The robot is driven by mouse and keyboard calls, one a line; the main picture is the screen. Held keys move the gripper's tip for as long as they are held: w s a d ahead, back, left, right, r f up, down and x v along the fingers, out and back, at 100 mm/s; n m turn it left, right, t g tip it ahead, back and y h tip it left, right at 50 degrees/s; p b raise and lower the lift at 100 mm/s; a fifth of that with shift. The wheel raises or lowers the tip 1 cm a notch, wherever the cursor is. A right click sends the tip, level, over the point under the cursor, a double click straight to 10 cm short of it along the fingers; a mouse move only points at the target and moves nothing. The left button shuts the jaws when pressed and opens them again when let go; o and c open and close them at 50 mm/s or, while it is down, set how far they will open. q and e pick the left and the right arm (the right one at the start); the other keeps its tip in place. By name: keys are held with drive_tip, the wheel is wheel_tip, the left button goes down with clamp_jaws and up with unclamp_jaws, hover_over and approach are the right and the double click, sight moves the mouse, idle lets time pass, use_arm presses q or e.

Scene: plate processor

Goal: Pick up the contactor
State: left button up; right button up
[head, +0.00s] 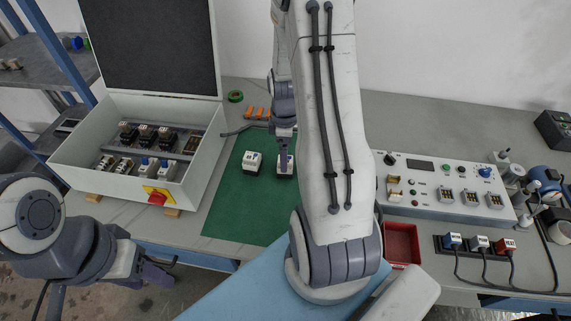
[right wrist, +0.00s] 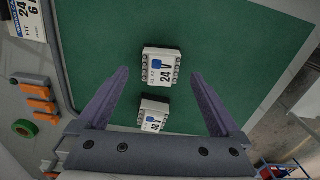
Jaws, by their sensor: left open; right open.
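Two white contactor-like blocks lie on the green mat (head: 233,190). In the right wrist view, one block marked 24 V (right wrist: 159,67) with a blue square lies between the lines of my fingertips. The other block (right wrist: 152,116) is lower, nearer the gripper's palm, partly hidden. In the head view, the left block (head: 253,161) stands clear and the right block (head: 285,167) is partly covered by my right gripper (head: 285,153). My right gripper is open above the right block, with nothing held. My left gripper (head: 160,270) is open and empty at the table's front left.
A grey enclosure (head: 75,160) with several devices and a red switch stands left of the mat. A control panel (head: 440,187), a red bin (head: 402,243) and plugs (head: 478,243) are on the right. Orange pieces (head: 256,113) and green tape (head: 235,96) lie behind the mat.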

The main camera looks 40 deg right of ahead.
wheel_tip(320, 180, down, 4)
drive_tip(key=shift+r, duration=0.25)
drive_tip(key=c, duration=1.5)
